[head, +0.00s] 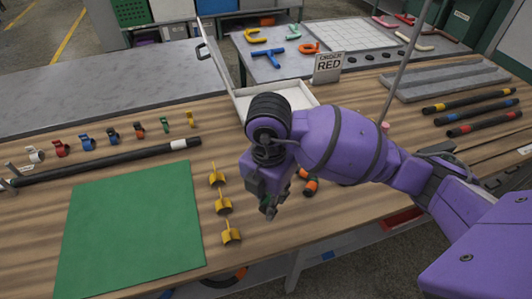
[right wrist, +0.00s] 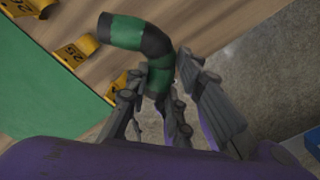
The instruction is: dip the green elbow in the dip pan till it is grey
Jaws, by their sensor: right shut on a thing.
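My right gripper (head: 268,207) hangs over the wooden table near its front edge, just right of the yellow clips. In the right wrist view, its fingers (right wrist: 165,100) are shut on the green elbow (right wrist: 139,32), a bent green pipe piece with black bands and ends. The elbow still looks green. In the head view it is mostly hidden by the gripper. A shallow white-walled tray (head: 308,94), perhaps the dip pan, stands behind my right arm, which hides part of it. My left gripper is not in view.
A green mat (head: 130,230) lies at left, with yellow clips (head: 222,205) beside it. A black hose (head: 110,162) and several coloured clips lie behind. An orange-banded black piece (head: 311,187) lies right of the gripper.

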